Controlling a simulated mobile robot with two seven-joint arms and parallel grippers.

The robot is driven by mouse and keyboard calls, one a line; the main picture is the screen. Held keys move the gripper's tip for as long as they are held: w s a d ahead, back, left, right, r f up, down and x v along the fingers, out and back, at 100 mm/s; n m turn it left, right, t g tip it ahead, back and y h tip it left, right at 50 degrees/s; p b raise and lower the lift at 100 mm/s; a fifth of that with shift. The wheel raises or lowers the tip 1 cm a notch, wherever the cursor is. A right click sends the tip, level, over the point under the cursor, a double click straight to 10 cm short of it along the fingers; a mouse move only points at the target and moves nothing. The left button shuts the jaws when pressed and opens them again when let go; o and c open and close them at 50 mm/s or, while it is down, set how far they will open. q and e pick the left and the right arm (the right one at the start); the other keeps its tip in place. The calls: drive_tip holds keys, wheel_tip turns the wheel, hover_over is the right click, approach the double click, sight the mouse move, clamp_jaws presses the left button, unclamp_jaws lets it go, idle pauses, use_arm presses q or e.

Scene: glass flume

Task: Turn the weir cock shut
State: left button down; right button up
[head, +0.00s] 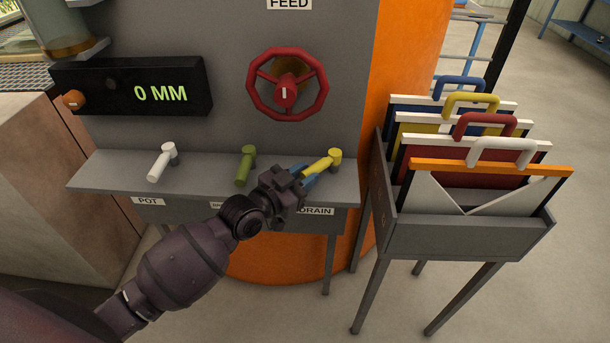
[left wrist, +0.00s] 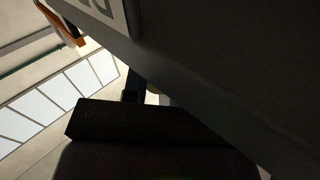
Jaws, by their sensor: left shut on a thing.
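Three cocks stand in a row on a grey shelf (head: 110,168). The white cock (head: 161,164) is above a POT label (head: 147,201). The green cock (head: 245,166) is in the middle, its handle pointing toward the shelf's front; the label below it (head: 217,205) is mostly hidden by my arm and unreadable. The yellow cock (head: 327,160) is at the right, above the DRAIN label (head: 318,211); its handle slants to the lower left. My left gripper (head: 308,174) is shut on the yellow handle's end with its blue fingertips. My right gripper is out of view.
A display (head: 135,88) reads 0 MM. A red handwheel (head: 288,85) sits above the shelf under a FEED label (head: 289,3). A grey rack (head: 470,235) of colourful handled boards stands close on the right. The left wrist view is mostly dark, with a label corner (left wrist: 103,12).

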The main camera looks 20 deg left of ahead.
use_arm(q)
drive_tip(key=shift+w+a+m+g+h+b, duration=0.35)
drive_tip(key=shift+a+m+g+h+b, duration=0.15)
drive_tip(key=shift+m+h+b, duration=0.35)
drive_tip(key=c, duration=0.9)
unclamp_jaws()
